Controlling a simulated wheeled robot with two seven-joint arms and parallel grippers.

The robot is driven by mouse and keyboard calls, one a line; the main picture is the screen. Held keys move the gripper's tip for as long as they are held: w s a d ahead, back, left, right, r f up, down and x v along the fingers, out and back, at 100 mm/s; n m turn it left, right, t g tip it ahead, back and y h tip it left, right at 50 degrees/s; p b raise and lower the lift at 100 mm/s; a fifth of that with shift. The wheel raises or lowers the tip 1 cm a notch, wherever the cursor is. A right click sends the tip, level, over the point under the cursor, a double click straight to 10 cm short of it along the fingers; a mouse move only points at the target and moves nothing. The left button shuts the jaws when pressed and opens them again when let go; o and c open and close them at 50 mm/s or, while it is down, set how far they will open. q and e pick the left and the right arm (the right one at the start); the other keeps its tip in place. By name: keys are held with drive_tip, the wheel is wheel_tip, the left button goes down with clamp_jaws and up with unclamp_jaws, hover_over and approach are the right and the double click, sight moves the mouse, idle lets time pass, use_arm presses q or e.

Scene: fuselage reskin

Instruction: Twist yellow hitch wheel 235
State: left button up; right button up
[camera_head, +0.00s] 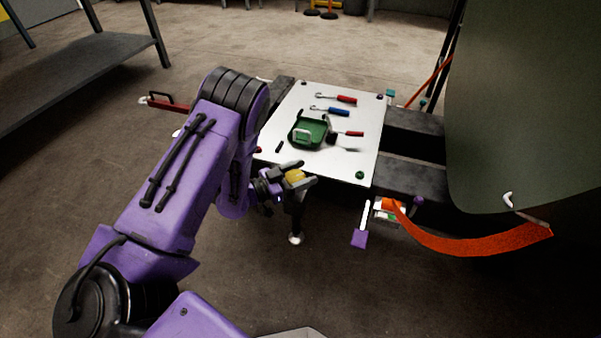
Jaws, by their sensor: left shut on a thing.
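The yellow hitch wheel (295,176) sits low in front of the near left edge of the white work plate, at the picture's middle. My left gripper (296,174) is at the wheel, with its dark fingers shut around it. The fingers and wrist hide part of the wheel. My purple left arm comes in from the lower left. My right gripper is not in view.
An orange strap (470,243) hangs to the large grey-green panel (525,110) at right. A dark shelf (75,72) stands at upper left. Floor is open below the plate.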

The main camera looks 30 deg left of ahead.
use_arm(q)
drive_tip(key=shift+h, duration=0.3)
drive_tip(key=o, duration=1)
drive_tip(key=shift+c, duration=0.2)
drive_tip(key=shift+s, duration=0.1)
drive_tip(key=p+v, duration=0.3)
drive_tip(key=v, duration=0.7)
drive_tip(key=shift+s+a, duration=0.2)
drive_tip(key=shift+a, duration=0.05)
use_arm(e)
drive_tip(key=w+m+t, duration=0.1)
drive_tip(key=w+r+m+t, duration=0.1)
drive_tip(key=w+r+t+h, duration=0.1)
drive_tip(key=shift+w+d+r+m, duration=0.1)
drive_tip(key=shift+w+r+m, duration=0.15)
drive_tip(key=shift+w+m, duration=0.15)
use_arm(q)
drive_tip(key=shift+s, duration=0.1)
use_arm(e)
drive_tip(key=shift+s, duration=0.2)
